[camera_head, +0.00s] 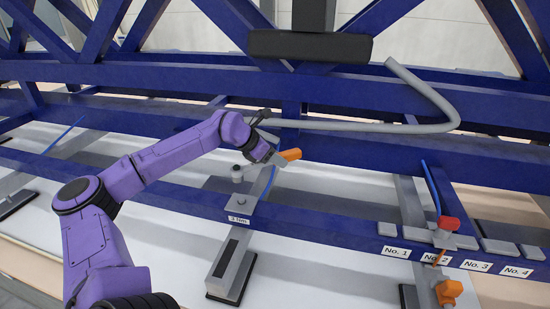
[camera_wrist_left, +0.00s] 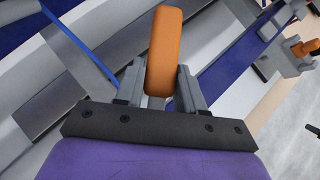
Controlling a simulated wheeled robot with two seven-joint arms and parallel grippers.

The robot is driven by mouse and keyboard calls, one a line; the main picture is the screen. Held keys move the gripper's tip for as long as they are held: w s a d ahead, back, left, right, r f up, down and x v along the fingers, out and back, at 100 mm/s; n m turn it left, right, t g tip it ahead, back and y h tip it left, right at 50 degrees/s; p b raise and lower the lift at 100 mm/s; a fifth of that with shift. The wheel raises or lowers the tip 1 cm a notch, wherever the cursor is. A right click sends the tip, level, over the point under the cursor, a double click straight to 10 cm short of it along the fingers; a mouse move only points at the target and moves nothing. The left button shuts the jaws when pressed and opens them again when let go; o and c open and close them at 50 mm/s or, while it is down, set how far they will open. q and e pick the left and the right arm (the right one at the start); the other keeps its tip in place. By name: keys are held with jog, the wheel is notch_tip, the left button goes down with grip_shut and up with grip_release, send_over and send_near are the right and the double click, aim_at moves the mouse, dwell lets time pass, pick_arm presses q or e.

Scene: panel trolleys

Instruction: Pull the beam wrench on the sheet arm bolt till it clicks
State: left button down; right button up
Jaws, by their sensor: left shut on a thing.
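My left gripper (camera_head: 277,156) comes in from the left on the purple arm and is shut on the orange handle (camera_head: 291,154), which I take to be the beam wrench's. In the left wrist view the orange handle (camera_wrist_left: 164,50) stands between the two grey fingers of my left gripper (camera_wrist_left: 160,88). A grey round-topped part (camera_head: 238,173) sits just left of and below the gripper, by a blue strip on a grey arm. I cannot tell whether it is the bolt or the wrench head. The wrench's shaft and scale are mostly hidden. My right gripper is not in view.
A small label (camera_head: 238,219) is on the blue rail below the gripper. Labels No. 1 to No. 4 (camera_head: 396,251) run along the rail at right, near a red knob (camera_head: 448,223) and another orange part (camera_head: 448,291). A bent grey tube (camera_head: 425,95) crosses behind the gripper.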

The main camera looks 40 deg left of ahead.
pick_arm(q)
jog(key=f, duration=0.1)
jog(key=w+f+b, duration=0.1)
jog(key=shift+w+f, duration=0.25)
jog(key=shift+f, duration=0.05)
jog(key=f+b, duration=0.4)
jog(key=f, duration=0.1)
jog(key=shift+s+a+b, duration=0.1)
jog(key=shift+s+b, duration=0.15)
jog(key=shift+b, duration=0.1)
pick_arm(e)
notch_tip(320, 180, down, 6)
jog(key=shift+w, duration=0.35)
pick_arm(q)
jog(key=shift+s+r, duration=0.15)
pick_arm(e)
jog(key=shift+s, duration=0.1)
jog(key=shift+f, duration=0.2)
